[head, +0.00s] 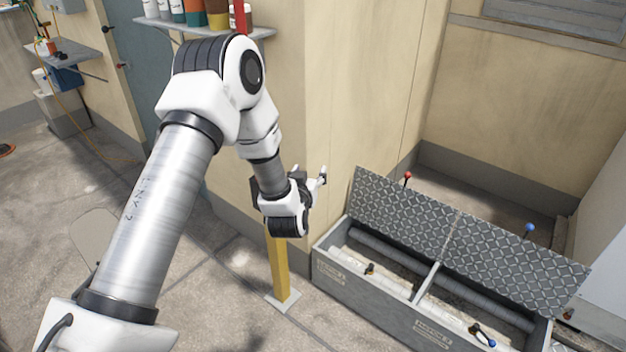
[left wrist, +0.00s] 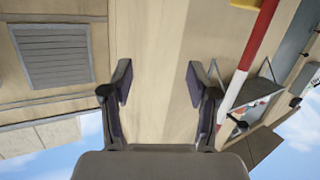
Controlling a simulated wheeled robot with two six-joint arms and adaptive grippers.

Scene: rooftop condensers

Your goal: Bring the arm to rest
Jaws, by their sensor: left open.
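My left arm comes in from the lower left of the head view, rises to a bent elbow and drops to the left gripper (head: 322,178). That gripper is held in the air by the corner of the beige wall, above a yellow post. In the left wrist view my left gripper (left wrist: 159,80) has its two dark fingers wide apart. Nothing is between them; beige wall shows behind. My right arm and gripper are not in either view.
An open grey trench box (head: 357,282) with a raised checker-plate lid (head: 400,218) lies right of the yellow post (head: 281,275). Pipes and valves lie inside. A wall shelf (head: 262,32) with bottles is behind my elbow. A red-and-white pole (left wrist: 247,68) shows in the left wrist view.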

